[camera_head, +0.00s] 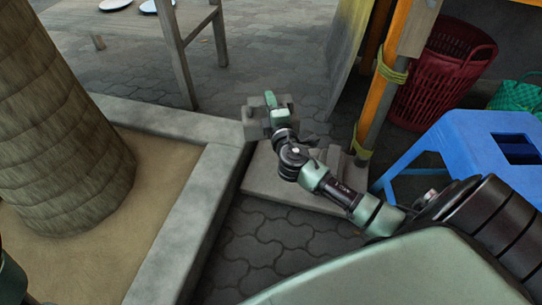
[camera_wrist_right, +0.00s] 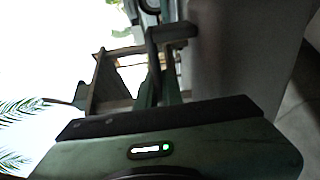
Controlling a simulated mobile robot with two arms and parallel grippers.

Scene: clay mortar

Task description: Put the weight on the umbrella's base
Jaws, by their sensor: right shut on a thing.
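The weight (camera_head: 254,128) is a grey block in the head view. My right gripper (camera_head: 271,102) is shut on it, and the gripper and wrist cover part of it. The weight shows beyond the far left part of a flat grey slab, which looks like the umbrella's base (camera_head: 269,183). Whether the weight touches the slab cannot be told. Another grey block (camera_head: 346,160) sits on the slab's right side, partly behind my right arm. In the right wrist view, the gripper body fills the bottom and a large grey surface stands at right. My left gripper is out of view.
A concrete curb (camera_head: 208,185) around a sandy bed with a thick trunk (camera_head: 62,125) runs along the left. An orange post (camera_head: 384,85), a blue stool (camera_head: 480,150) and a red basket (camera_head: 440,75) stand at right. A table (camera_head: 185,30) is behind. Paving is open between.

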